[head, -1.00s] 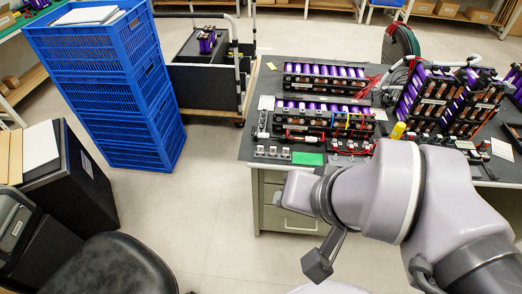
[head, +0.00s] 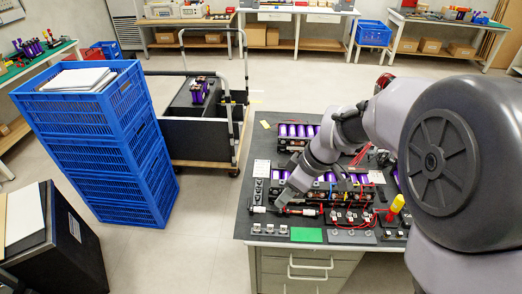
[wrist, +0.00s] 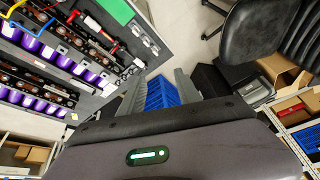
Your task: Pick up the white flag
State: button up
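I cannot make out a white flag for certain in either view. My gripper (head: 285,197) is over the left front part of the dark workbench (head: 243,226) in the head view, near the battery modules. In the wrist view my gripper (wrist: 158,88) has its two grey fingers apart, with nothing between them but distant blue crates in the background. My arm hides part of the bench and modules in the head view.
Purple-celled battery modules (head: 297,130) and red leads crowd the bench. A green card (head: 306,235) lies at its front edge, a yellow-handled tool (head: 396,205) at right. Stacked blue crates (head: 120,150) and a cart (head: 205,160) stand left. Open floor lies between.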

jog(key=w+a+f+n+g+p, duration=0.1)
jog(key=w+a+f+n, duration=0.3)
jog(key=f, duration=0.4)
jog(key=n+b, duration=0.1)
jog(key=b, duration=0.3)
send_near(257, 225)
jog(key=x, duration=0.5)
jog(key=shift+s+a+f, duration=0.15)
jog(key=shift+y, duration=0.3)
jog(key=x, duration=0.1)
jog(key=b+x, duration=0.1)
jog(key=x, duration=0.1)
jog(key=b+x, duration=0.1)
jog(key=x, duration=0.1)
jog(key=shift+w+d+f, duration=0.2)
jog(key=shift+w+d, duration=0.1)
jog(key=shift+d, duration=0.05)
jog(key=shift+a+f, duration=0.15)
jog(key=shift+f, duration=0.05)
jog(key=shift+r, duration=0.15)
jog(key=shift+c, duration=0.7)
grip_shut()
